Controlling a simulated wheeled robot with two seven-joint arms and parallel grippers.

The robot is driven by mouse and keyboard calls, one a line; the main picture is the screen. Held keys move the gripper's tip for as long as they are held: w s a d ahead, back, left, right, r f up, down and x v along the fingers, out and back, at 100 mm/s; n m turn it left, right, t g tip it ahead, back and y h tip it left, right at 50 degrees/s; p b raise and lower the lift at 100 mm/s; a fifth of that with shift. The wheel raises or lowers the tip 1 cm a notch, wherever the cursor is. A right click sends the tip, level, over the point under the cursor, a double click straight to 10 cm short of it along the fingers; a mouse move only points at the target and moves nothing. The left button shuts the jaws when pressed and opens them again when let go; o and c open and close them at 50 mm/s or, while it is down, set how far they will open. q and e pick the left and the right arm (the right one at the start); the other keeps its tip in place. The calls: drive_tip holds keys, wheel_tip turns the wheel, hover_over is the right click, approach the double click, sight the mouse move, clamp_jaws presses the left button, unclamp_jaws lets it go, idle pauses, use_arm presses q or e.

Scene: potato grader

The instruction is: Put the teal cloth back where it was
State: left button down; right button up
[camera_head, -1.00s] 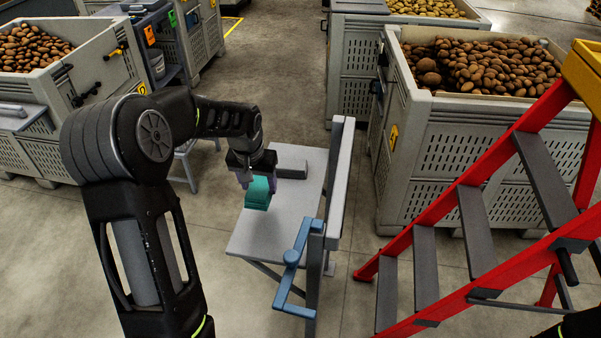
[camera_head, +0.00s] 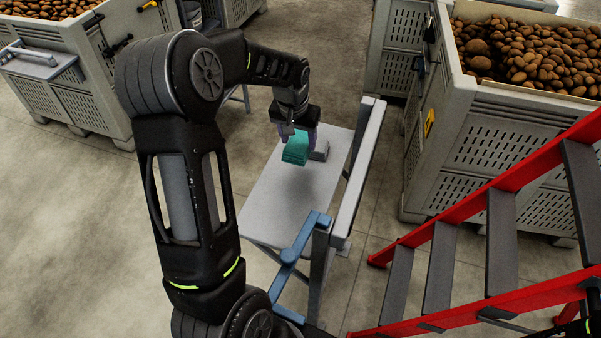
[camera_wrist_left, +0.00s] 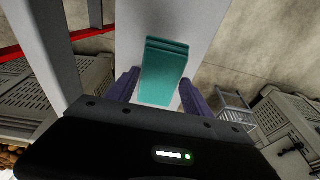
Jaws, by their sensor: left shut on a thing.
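The teal cloth (camera_head: 295,150) is a folded block between the fingers of my left gripper (camera_head: 298,133), over the far part of a light grey table (camera_head: 275,205). A dark shadow on the tabletop below it suggests it is held a little above the surface. In the left wrist view the cloth (camera_wrist_left: 164,75) shows its folded layers, with the purple fingers of my left gripper (camera_wrist_left: 162,92) on either side. My left gripper is shut on the cloth. My right gripper is not in view.
A grey block (camera_head: 319,150) lies on the table just right of the cloth. A grey upright panel (camera_head: 357,180) and a blue handle (camera_head: 300,240) border the table's right side. A red stepladder (camera_head: 470,215) and potato crates (camera_head: 490,150) stand further right. The near tabletop is clear.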

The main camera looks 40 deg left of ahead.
use_arm(q)
drive_tip(key=shift+s+d+b+x, duration=0.1)
drive_tip(key=shift+s+b+x, duration=0.1)
drive_tip(key=shift+b+x, duration=0.65)
drive_tip(key=shift+s+d+b+x, duration=0.15)
drive_tip(key=shift+b+x, duration=0.3)
drive_tip(key=shift+x, duration=0.7)
drive_tip(key=shift+s+a+b+x, duration=0.1)
drive_tip(key=shift+s+b+x, duration=0.2)
drive_tip(key=shift+b+x, duration=0.55)
drive_tip(key=shift+f, duration=0.3)
drive_tip(key=shift+s+b+x, duration=0.15)
drive_tip(key=shift+b+x, duration=0.35)
drive_tip(key=shift+x, duration=0.45)
drive_tip(key=shift+s+b+x, duration=0.15)
drive_tip(key=shift+b+x, duration=0.35)
drive_tip(key=shift+x, duration=0.45)
drive_tip(key=shift+d+f, duration=0.1)
drive_tip(key=shift+d, duration=0.1)
drive_tip(key=shift+f, duration=0.15)
drive_tip(key=shift+c, duration=2.2)
unclamp_jaws()
